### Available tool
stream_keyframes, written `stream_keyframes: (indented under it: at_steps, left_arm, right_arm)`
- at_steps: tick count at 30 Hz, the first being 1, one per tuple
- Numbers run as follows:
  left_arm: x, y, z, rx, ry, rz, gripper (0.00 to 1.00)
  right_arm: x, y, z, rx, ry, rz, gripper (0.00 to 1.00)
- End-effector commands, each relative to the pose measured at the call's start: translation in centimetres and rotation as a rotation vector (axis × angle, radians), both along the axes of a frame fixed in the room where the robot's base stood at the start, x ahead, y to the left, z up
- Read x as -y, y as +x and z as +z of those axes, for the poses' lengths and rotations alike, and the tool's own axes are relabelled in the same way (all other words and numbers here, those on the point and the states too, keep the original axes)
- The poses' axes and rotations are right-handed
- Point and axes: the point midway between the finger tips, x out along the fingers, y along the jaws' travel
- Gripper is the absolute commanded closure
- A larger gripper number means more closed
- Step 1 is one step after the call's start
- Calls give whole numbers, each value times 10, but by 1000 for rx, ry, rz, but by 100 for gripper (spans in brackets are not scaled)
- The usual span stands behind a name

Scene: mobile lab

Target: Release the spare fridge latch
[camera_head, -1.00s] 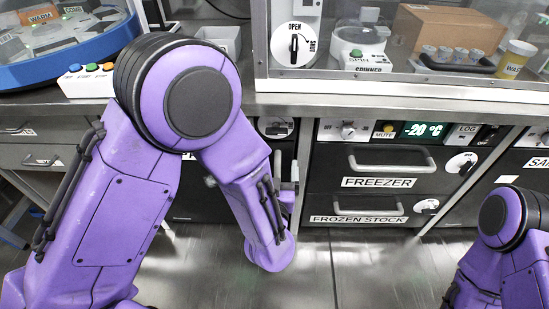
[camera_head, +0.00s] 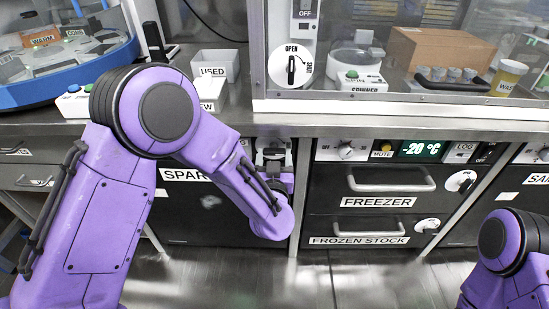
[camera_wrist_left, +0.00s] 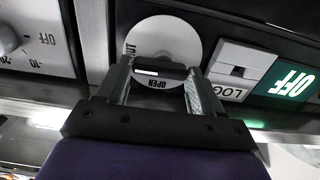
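The spare fridge's black door (camera_head: 205,215) is in the head view, its label partly covered by my left arm. Its latch shows in the left wrist view as a white disc (camera_wrist_left: 165,36) marked OPEN, with a black handle (camera_wrist_left: 160,70) across it. My left gripper (camera_head: 272,152) is at the latch, in front of the door's upper right part. In the left wrist view its fingers (camera_wrist_left: 160,78) are apart, one at each end of the handle. I cannot tell whether they touch it. My right arm shows at the lower right; its gripper is out of view.
The freezer drawer (camera_head: 385,182) and frozen stock drawer (camera_head: 350,228) are just right of the left gripper. The counter edge (camera_head: 400,122) runs above. A glass-fronted cabinet with an OPEN/SHUT dial (camera_head: 290,66) stands on the counter. The floor in front is clear.

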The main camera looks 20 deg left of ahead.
Motion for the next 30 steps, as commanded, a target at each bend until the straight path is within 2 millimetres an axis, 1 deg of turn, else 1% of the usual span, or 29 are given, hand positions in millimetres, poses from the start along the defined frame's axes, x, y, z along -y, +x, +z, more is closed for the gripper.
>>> stream_keyframes:
  at_steps: [1,2,3,11,17,23,30]
  left_arm:
    - [0,0,0,0,0,0,51]
    - [0,0,0,0,0,0,61]
    - [0,0,0,0,0,0,65]
    - [0,0,0,6,-19,0,65]
    - [0,0,0,28,-100,0,65]
    - [0,-1,1,70,-250,-1,65]
    - [-1,-1,1,134,-469,1,65]
  right_arm:
    - [0,0,0,0,0,0,33]
    - [0,0,0,0,0,0,33]
    - [0,0,0,0,0,0,33]
    - [0,0,1,0,0,0,33]
    - [0,0,3,0,0,0,33]
    - [0,0,6,0,0,0,33]
    - [0,0,8,0,0,0,33]
